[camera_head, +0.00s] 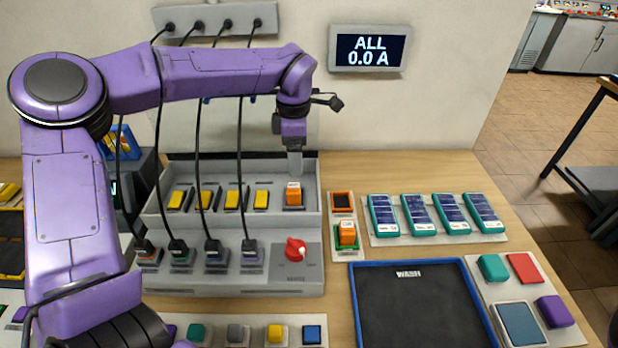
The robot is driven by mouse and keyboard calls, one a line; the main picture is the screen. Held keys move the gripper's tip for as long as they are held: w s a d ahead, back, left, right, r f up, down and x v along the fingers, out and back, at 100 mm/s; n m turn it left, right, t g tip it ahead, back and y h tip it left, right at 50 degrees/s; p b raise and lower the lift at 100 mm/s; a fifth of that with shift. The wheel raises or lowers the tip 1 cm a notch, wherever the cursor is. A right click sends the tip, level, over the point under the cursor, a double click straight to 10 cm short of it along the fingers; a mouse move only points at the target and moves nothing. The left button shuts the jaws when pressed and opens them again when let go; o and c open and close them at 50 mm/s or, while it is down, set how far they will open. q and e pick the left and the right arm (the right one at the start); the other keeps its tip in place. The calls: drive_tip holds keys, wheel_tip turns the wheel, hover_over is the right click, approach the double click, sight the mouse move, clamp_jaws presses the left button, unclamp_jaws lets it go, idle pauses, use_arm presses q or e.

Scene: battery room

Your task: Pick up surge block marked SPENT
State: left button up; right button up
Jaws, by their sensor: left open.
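An orange block (293,195) with a pale top label stands in the right end of the grey rack (312,248). A second orange block (347,234) with a pale label sits on a green-marked spot of a small pale plate, right of the rack. Both labels are too small to read, so I cannot tell which says SPENT. My left gripper (294,170) points down just above and behind the block in the rack. It is open and seen nearly edge-on. I cannot tell whether its fingers touch the block. My right gripper is out of view.
Several yellow blocks (232,199) stand in the rack, with black cables hanging in front of them. A red knob (296,249) is on the rack front. Several teal cells (418,215) and the WASH tray (408,310) lie to the right. A wall display (370,49) reads ALL 0.0 A.

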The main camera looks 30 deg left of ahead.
sight(294, 187)
use_arm(q)
drive_tip(key=f+p, duration=0.1)
drive_tip(key=f, duration=0.5)
drive_tip(key=s+f+p, duration=0.1)
drive_tip(key=f, duration=0.2)
drive_tip(key=shift+s+a+f+p, duration=0.1)
drive_tip(key=shift+p, duration=0.2)
drive_tip(key=shift+f, duration=0.4)
drive_tip(key=c, duration=1.1)
